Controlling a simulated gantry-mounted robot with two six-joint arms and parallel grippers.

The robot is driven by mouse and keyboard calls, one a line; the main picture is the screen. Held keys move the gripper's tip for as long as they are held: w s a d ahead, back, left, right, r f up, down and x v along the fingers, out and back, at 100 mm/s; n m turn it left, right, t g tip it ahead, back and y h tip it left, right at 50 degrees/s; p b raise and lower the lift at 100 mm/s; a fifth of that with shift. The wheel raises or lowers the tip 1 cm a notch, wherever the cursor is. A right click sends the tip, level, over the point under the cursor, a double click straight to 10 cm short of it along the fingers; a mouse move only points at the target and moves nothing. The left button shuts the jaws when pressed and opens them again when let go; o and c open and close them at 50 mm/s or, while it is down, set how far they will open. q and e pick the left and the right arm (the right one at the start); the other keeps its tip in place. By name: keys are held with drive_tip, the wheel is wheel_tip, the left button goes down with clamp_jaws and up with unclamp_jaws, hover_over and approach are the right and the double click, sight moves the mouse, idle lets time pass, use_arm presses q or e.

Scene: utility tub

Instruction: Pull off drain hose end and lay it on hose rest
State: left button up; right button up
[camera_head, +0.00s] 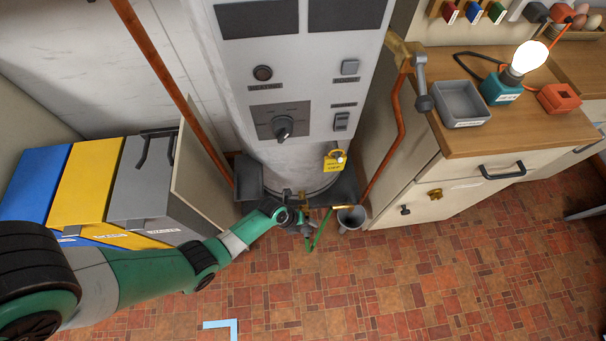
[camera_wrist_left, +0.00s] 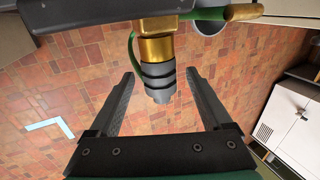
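My left gripper (camera_head: 306,232) is low in front of the white boiler-like unit (camera_head: 290,150) in the head view. In the left wrist view the left gripper (camera_wrist_left: 165,98) is open. Its two dark fingers stand either side of a brass fitting (camera_wrist_left: 157,47) with dark ribbed rings and a grey tip, with gaps on both sides. A thin green hose (camera_wrist_left: 131,50) curves behind the fitting to a brass end piece (camera_wrist_left: 244,12) at the upper right. The hose also shows in the head view (camera_head: 321,231). I cannot tell which part is the hose rest. My right gripper is not in view.
A small grey bucket (camera_head: 351,217) stands right of my left gripper. A yellow padlock tag (camera_head: 335,161) hangs on the unit. Coloured bins (camera_head: 85,185) stand left, a wooden-topped cabinet (camera_head: 450,180) right. The tiled floor (camera_head: 400,290) in front is mostly clear.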

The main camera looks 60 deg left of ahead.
use_arm(q)
clamp_jaws()
drive_tip(key=shift+s+d, duration=0.1)
drive_tip(key=shift+d, duration=0.05)
drive_tip(key=shift+s+d+p, duration=0.25)
drive_tip(key=shift+s+d, duration=0.1)
drive_tip(key=shift+d, duration=0.35)
drive_tip(key=shift+s+d+p, duration=0.3)
drive_tip(key=shift+s+d, duration=0.1)
drive_tip(key=shift+d, duration=0.35)
drive_tip(key=shift+s+d+p, duration=0.25)
drive_tip(key=shift+s+d, duration=0.1)
drive_tip(key=shift+d, duration=0.35)
